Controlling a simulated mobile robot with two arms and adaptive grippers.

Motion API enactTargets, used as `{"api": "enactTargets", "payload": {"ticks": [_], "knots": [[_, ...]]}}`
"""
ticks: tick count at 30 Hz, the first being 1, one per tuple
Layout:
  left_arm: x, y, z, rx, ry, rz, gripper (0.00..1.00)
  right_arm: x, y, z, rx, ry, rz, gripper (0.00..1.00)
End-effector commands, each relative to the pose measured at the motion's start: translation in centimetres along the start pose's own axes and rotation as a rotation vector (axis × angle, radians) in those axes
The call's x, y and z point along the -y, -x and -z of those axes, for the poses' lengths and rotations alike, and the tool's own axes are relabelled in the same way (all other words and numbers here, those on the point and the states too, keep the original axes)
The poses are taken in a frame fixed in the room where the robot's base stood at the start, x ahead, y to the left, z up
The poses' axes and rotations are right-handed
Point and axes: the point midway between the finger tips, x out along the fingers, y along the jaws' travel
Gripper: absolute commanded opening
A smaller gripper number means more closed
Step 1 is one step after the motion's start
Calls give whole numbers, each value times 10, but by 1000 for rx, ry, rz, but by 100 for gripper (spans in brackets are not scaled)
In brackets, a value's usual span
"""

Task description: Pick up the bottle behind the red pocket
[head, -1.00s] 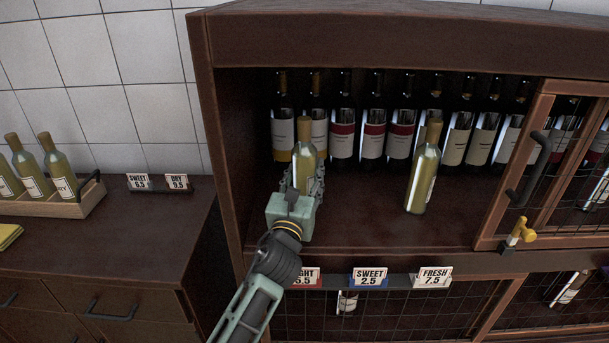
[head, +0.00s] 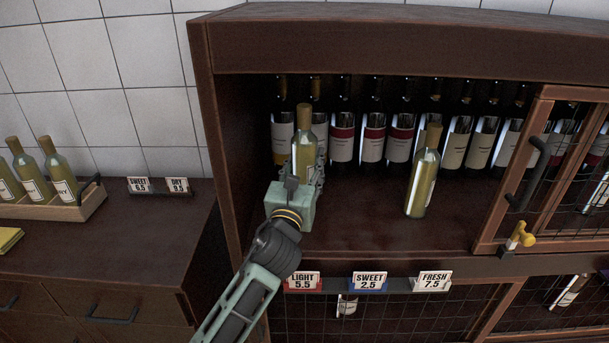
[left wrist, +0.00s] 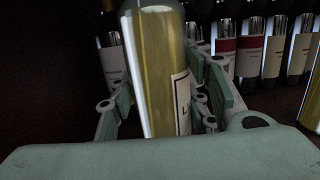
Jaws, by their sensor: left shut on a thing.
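The red pocket (head: 303,289) is on the shelf's front edge and holds a card reading LIGHT 5.5. Behind it, inside the cabinet, is a yellow-green bottle (head: 305,130) with a gold top. My left gripper (head: 306,174) is shut on this bottle, its fingers on either side of the lower body. In the left wrist view the bottle (left wrist: 158,65) stands nearly upright between the fingers (left wrist: 165,100), with part of its label showing. The bottle's base is hidden by the gripper, so the gap to the shelf cannot be seen. My right gripper is not in view.
Another yellow-green bottle (head: 422,180) stands to the right, behind the blue pocket (head: 369,286) and the FRESH card (head: 434,278). Dark wine bottles (head: 372,140) line the back. The cabinet's side wall (head: 238,160) is close on the left. The shelf between the yellow-green bottles is clear.

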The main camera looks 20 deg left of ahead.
Motion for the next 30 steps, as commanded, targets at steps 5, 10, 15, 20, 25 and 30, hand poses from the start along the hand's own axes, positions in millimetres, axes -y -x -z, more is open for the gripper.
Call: {"api": "enactTargets", "payload": {"ticks": [5,10,15,20,25,30], "knots": [[22,21,-29,11,3,5,0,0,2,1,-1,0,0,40],[44,44,-53,12,4,5,0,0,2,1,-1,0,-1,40],[62,63,-72,10,4,3,0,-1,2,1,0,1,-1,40],[72,73,-83,9,3,2,0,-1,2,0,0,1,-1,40],[75,78,-87,8,2,1,0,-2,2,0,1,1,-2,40],[75,78,-87,8,1,1,0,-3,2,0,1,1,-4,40]]}}
